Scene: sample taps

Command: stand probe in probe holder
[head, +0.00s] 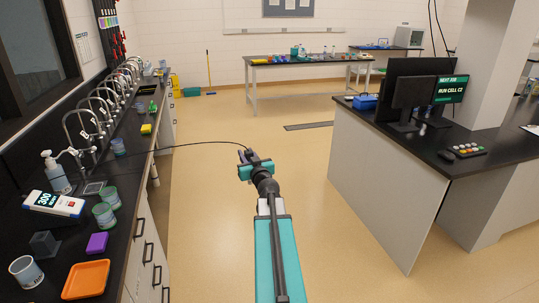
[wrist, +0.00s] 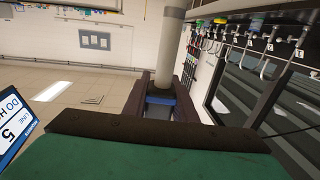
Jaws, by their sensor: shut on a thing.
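My gripper (head: 247,157) is over the open floor, right of the left-hand bench and well above the floor. In the wrist view its dark jaws (wrist: 165,100) are shut on the probe (wrist: 172,38), whose pale grey shaft runs up out of the picture; a blue part shows between the jaws. A thin black cable runs from the gripper to the white meter (head: 54,204) reading 300 on the left bench. A small dark grey block (head: 44,244) stands on the bench in front of the meter; it may be the probe holder, but I cannot see any opening clearly.
The left bench holds a soap bottle (head: 55,172), green-rimmed beakers (head: 104,216), a purple block (head: 97,243), an orange tray (head: 86,280) and a white cup (head: 26,271). Several curved taps line its back. A right bench (head: 385,185) carries monitors. The floor between is clear.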

